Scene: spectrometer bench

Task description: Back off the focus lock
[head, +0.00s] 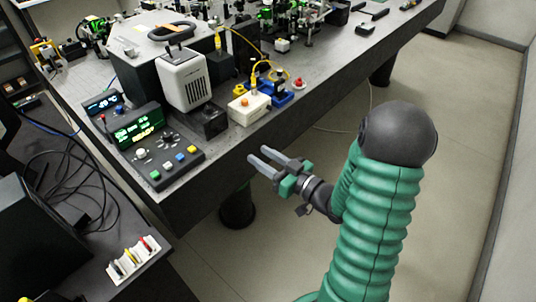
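My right gripper (258,155) is in the head view, at the end of my green-sleeved arm coming in from the lower right. Its two grey fingers are apart with nothing between them. It hangs over the floor side of the black bench (185,200), just off the front edge, apart from everything on it. I cannot tell which part is the focus lock. A white and dark instrument (184,78) stands near the front edge. A black control panel (165,162) with a knob and coloured buttons lies in front of a lit green display (137,128). My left gripper is not in view.
A white box with an orange button (249,107) and blue mounts (280,93) stand near the bench edge. Optics crowd the back. A side table at lower left holds a white rack (133,259) of coloured items. Floor right of the bench is clear.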

